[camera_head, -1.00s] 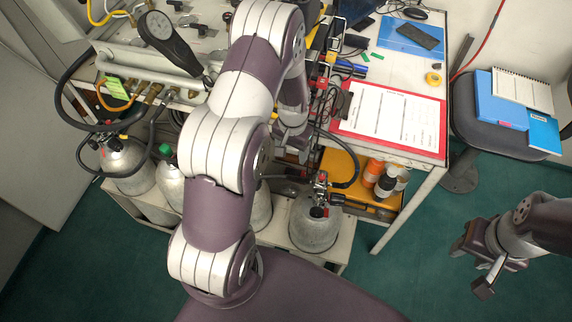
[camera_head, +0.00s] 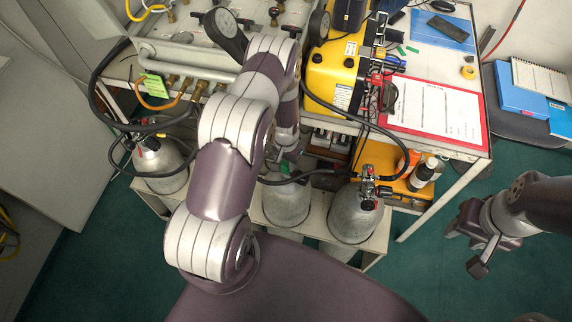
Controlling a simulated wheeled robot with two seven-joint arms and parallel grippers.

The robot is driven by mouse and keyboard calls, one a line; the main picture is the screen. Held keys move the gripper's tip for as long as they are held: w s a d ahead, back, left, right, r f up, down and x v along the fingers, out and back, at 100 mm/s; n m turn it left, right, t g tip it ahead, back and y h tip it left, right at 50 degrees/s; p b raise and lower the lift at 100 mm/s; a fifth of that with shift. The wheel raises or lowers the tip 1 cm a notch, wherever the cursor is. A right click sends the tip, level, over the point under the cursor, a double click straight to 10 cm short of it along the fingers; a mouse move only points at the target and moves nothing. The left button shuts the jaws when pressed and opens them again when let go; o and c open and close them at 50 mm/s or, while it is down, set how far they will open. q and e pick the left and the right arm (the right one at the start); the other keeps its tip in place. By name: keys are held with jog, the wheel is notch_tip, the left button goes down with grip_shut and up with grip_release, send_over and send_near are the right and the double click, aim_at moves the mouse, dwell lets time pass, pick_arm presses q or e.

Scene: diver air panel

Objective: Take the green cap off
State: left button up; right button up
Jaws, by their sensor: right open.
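A small green patch (camera_head: 284,168), possibly a green cap, shows on top of a grey cylinder (camera_head: 287,203) in the middle of the low rack. My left gripper (camera_head: 285,158) points down right at this cylinder top. Its fingers are small and partly hidden by my arm, so I cannot tell whether they are open or touch the green part. My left arm also hides the rack between this cylinder and the leftmost one. My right gripper (camera_head: 466,253) is open and empty, above the green floor at the right.
Cylinders with valves and black hoses stand left (camera_head: 160,165) and right (camera_head: 356,213). The gauge panel (camera_head: 185,50) and a yellow case (camera_head: 334,72) are above. A red clipboard (camera_head: 434,112) lies on the right table. Floor is clear around my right gripper.

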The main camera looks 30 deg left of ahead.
pick_arm(q)
jog(key=c, duration=0.5)
jog(key=shift+d, duration=0.15)
jog(key=shift+r, duration=0.15)
jog(key=shift+r, duration=0.3)
jog(key=r, duration=0.1)
jog(key=r+b, duration=0.1)
jog(key=w+d+r, duration=0.1)
jog(key=shift+r+b, duration=0.3)
jog(key=shift+r, duration=0.1)
jog(key=w+d+r+b, duration=0.1)
jog(key=w+d+r, duration=0.2)
jog(key=w+d+r+b, duration=0.1)
jog(key=w+d+r, duration=0.2)
jog(key=w+d, duration=0.1)
jog(key=shift+d+r, duration=0.25)
jog(key=shift+d, duration=0.05)
